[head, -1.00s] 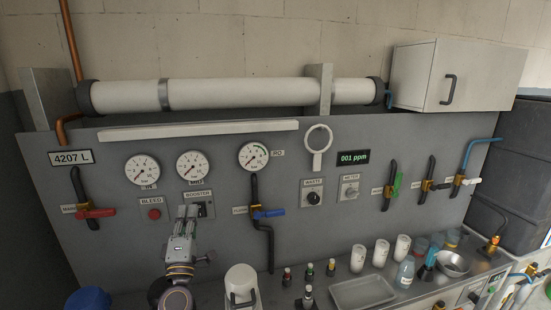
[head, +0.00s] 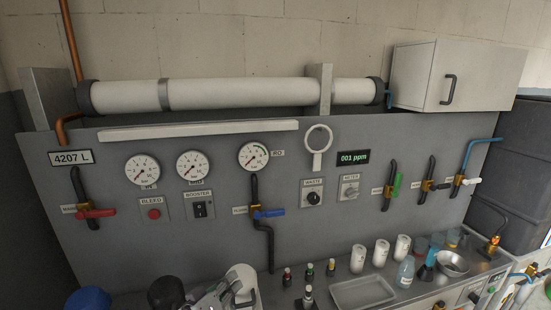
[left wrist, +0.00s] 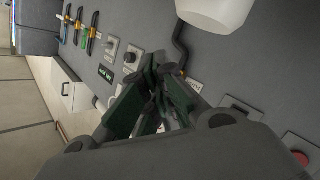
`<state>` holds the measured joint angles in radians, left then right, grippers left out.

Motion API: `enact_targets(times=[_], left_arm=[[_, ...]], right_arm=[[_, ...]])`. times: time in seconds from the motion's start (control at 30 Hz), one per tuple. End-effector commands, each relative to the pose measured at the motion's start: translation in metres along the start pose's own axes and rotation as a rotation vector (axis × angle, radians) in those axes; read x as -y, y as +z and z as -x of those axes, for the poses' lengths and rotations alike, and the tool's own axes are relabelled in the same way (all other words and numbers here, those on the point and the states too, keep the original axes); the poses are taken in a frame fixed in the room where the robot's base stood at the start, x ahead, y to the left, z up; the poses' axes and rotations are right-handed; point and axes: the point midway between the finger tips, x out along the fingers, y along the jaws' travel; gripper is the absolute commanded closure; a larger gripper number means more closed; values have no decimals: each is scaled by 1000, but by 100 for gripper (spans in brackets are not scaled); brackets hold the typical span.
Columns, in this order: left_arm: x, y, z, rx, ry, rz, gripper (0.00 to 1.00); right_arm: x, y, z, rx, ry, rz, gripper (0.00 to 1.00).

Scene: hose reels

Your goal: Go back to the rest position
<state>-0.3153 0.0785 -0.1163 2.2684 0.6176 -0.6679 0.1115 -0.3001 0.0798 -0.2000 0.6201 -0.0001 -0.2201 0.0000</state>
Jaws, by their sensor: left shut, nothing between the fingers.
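My left gripper (head: 212,299) is low at the bottom edge of the head view, partly cut off, in front of a white container (head: 241,274). In the left wrist view its fingers (left wrist: 163,92) are together with nothing between them. It is clear of the grey panel (head: 140,258). The BOOSTER switch (head: 200,210) and the red BLEED button (head: 154,214) are both uncovered on the panel. My right gripper is not in view.
The bench on the right holds several white cups (head: 381,252), a metal tray (head: 361,292), small bottles (head: 331,267) and a metal bowl (head: 453,263). Valves with coloured handles, gauges and knobs stick out from the panel. The air in front of the panel's middle is free.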

Motion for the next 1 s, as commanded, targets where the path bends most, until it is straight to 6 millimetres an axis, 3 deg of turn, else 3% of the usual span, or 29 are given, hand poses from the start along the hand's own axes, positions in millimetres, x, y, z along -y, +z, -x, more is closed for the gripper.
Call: enact_targets(times=[0.37, 0.6, 1.0], left_arm=[[42, 83, 47, 352, -206, -194, 100], [74, 124, 96, 574, -356, -288, 100], [104, 153, 162, 812, -532, -360, 100]], right_arm=[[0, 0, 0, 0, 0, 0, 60], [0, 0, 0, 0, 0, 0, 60], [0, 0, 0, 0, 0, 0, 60]])
